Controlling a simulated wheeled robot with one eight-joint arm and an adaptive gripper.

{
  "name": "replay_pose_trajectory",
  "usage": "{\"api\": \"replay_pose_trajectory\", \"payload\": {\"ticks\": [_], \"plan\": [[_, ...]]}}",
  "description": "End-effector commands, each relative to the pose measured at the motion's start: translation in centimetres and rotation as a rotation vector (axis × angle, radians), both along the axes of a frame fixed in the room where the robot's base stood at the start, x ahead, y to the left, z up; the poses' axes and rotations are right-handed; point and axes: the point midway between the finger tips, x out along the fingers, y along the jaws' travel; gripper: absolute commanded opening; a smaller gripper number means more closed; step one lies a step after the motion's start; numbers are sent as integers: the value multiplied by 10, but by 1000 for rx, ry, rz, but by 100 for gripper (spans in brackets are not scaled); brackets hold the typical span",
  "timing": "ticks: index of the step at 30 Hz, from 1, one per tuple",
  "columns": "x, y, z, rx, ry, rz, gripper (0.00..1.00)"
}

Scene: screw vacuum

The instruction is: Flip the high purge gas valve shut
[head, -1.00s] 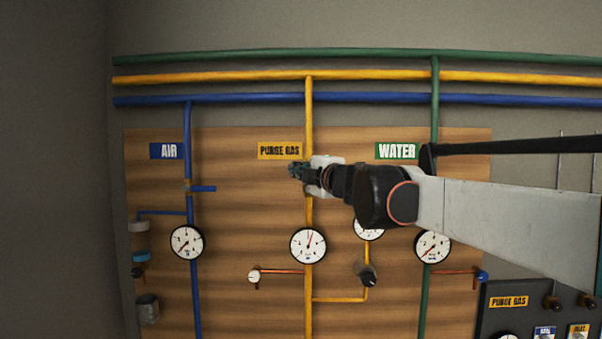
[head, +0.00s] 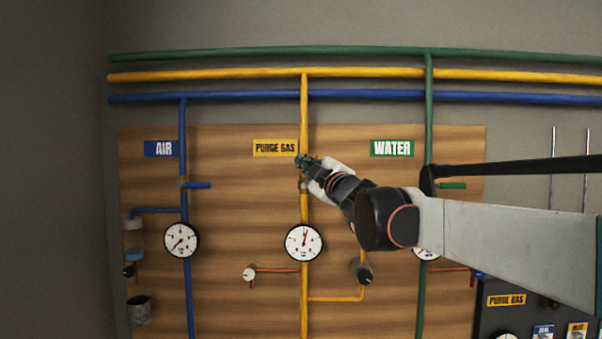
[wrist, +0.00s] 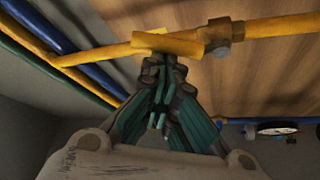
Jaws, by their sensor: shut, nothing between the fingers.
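The high purge gas valve is on the yellow vertical pipe (head: 304,115), just below the PURGE GAS label (head: 275,148). In the wrist view its metal body (wrist: 224,37) sits on the pipe, and a yellow handle (wrist: 185,45) appears to lie roughly along the pipe from it. In the head view my gripper largely hides the handle. My gripper (head: 303,160) is shut and empty, its tips at the pipe near the label's right end. In the wrist view the closed fingertips (wrist: 164,64) are right beside the handle; I cannot tell whether they touch it.
A round gauge (head: 304,243) is on the yellow pipe below. The blue air pipe (head: 183,205) with its sideways lever is left, and the green water pipe (head: 429,110) is right. Horizontal pipes cross above. The wooden board between the air and purge pipes is mostly clear.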

Motion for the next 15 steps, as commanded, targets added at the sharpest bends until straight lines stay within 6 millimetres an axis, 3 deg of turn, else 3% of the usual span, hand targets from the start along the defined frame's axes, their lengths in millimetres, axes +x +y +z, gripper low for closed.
{"api": "replay_pose_trajectory", "payload": {"ticks": [15], "plan": [[-1, -26, -15, 490, -16, 1, 0]]}}
